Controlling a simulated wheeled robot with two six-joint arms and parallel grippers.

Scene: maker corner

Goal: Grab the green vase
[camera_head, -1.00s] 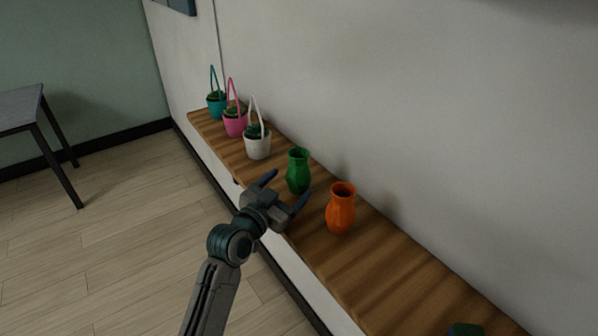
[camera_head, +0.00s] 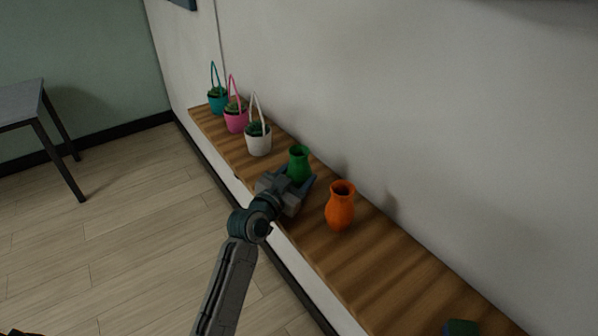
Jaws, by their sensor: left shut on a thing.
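The green vase (camera_head: 299,162) stands upright on the wooden shelf (camera_head: 378,275), between the white basket and the orange vase. My left gripper (camera_head: 297,183) is around the lower body of the green vase and shut on it. The gripper hides the base of the vase. My right gripper is not in view.
An orange vase (camera_head: 340,207) stands close to the right of my left gripper. White (camera_head: 258,140), pink (camera_head: 235,118) and teal (camera_head: 216,100) baskets with plants stand farther left. A dark green object (camera_head: 461,328) lies at the lower right. The wall runs behind the shelf.

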